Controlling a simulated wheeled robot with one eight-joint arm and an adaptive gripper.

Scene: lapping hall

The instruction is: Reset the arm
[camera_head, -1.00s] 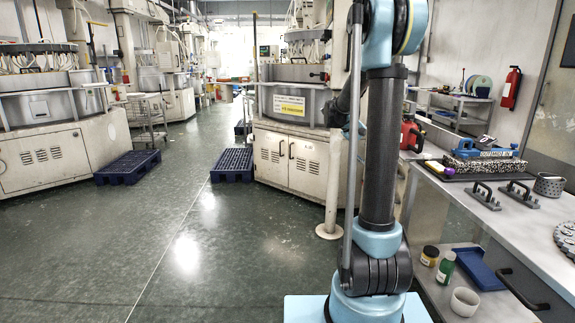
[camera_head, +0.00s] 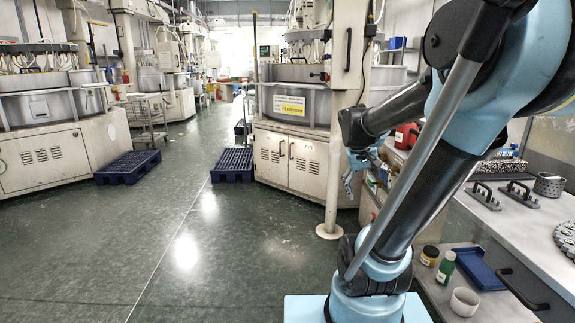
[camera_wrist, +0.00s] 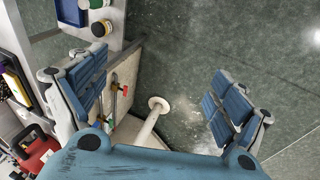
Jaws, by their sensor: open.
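My gripper shows in the wrist view (camera_wrist: 155,100) with its two blue-padded fingers spread wide apart and nothing between them. Behind the gap are the green floor and the foot of a white post. In the head view my gripper (camera_head: 352,180) hangs small beside the white post, left of the workbench, partly hidden by my own arm. My arm leans to the right across the right half of the head view and hides part of the bench.
The workbench (camera_head: 535,225) at right carries two black-handled plates (camera_head: 500,195) and a metal cup (camera_head: 548,184). Its lower shelf holds jars, a blue tray (camera_head: 480,268) and a white cup (camera_head: 464,301). A white post (camera_head: 333,205) stands near my gripper.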

